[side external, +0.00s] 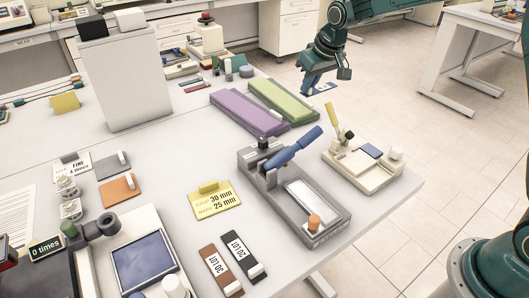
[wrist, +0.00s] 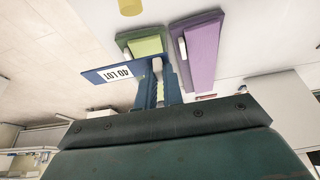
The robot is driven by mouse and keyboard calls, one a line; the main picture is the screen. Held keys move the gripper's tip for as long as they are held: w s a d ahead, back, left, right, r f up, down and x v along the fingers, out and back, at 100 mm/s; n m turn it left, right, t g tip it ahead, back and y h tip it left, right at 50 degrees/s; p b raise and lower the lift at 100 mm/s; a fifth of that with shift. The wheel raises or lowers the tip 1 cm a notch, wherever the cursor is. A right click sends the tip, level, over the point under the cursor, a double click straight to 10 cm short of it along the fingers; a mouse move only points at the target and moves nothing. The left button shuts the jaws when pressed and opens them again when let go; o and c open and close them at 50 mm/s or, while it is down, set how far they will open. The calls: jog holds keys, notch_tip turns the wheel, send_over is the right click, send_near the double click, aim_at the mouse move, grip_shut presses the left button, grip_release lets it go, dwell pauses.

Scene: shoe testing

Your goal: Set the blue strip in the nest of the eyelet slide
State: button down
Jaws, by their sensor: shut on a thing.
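My gripper (side external: 313,84) is shut on the blue strip (side external: 326,88), held in the air beyond the table's far right edge, past the green block. Two fixtures stand on the table: a grey one (side external: 335,226) with a blue lever, a pale recess and an orange knob, and a cream one (side external: 343,178) with a small blue pad and white knob. I cannot tell which is the eyelet slide.
A green block (side external: 283,101) and a purple block (side external: 246,112) lie nearest the gripper. A yellow sign (side external: 215,200), brown (side external: 220,270) and black (side external: 243,256) labelled strips lie nearer the front. A tall grey box (side external: 122,75) stands at the left.

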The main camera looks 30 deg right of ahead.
jog(key=shift+s+a+r, duration=0.2)
jog(key=shift+a+r, duration=0.05)
jog(key=shift+a, duration=0.05)
jog(key=s+a+r+n+g+y, duration=0.1)
jog(key=s+a+r+n+y, duration=0.15)
jog(key=s+a+n, duration=0.2)
jog(key=s+a+r+n+y, duration=0.1)
jog(key=s+a+r+n, duration=0.3)
jog(key=s+a, duration=0.2)
notch_tip(320, 180, up, 5)
jog(key=n+g, duration=0.4)
jog(key=n, duration=0.6)
send_over(323, 217)
jog(key=d, duration=0.2)
jog(key=shift+m+y, duration=0.25)
jog(key=shift+y, duration=0.3)
jog(key=shift+a+f, duration=0.1)
jog(key=shift+f, duration=9.9)
jog(key=shift+f, duration=0.15)
jog(key=c, duration=1.8)
grip_release()
jog(key=shift+o, duration=1.3)
